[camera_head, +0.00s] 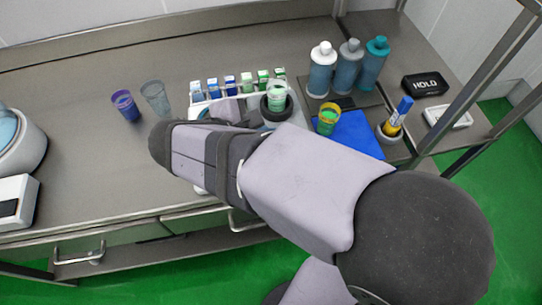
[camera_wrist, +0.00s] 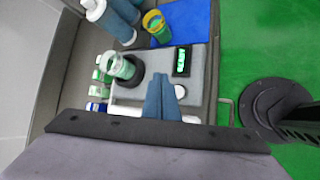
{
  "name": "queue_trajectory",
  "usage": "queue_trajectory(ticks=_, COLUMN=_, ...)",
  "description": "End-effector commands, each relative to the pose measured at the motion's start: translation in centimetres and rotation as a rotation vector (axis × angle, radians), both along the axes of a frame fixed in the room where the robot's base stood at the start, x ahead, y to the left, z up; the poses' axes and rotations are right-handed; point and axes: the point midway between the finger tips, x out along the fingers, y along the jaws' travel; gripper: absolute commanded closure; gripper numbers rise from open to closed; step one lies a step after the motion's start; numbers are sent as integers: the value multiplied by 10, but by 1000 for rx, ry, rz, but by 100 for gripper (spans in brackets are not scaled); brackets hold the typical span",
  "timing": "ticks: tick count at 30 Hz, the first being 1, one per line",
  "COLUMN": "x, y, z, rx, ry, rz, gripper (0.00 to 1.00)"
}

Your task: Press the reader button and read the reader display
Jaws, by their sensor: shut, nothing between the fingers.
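The reader is a grey block (camera_wrist: 147,62) in the wrist view, with a lit display (camera_wrist: 183,60) showing green text that looks like "READY", turned sideways. A round white button (camera_wrist: 180,91) sits on the reader below the display in the picture. My gripper (camera_wrist: 162,78) is shut and empty, its blue-grey fingers over the reader, just left of the button; I cannot tell whether they touch anything. A clear cup of green liquid (camera_wrist: 122,66) stands in the reader's dark ring; the cup also shows in the head view (camera_head: 277,97). There my arm hides most of the reader.
A row of small blue and green-labelled vials (camera_head: 230,84) stands behind the reader. Two empty cups (camera_head: 126,105) are left.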

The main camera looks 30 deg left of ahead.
Motion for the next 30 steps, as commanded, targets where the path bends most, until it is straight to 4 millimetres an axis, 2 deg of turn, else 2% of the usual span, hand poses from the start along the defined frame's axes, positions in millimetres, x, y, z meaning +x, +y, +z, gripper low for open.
queue_trajectory(ticks=1, x=0, y=0, z=-13, rx=0, ry=0, rz=0, gripper=100)
queue_trajectory(ticks=3, x=0, y=0, z=-22, rx=0, ry=0, rz=0, gripper=100)
queue_trajectory(ticks=12, x=0, y=0, z=-48, rx=-1, ry=-1, rz=0, gripper=100)
queue_trajectory(ticks=30, x=0, y=0, z=-52, rx=0, ry=0, rz=0, gripper=100)
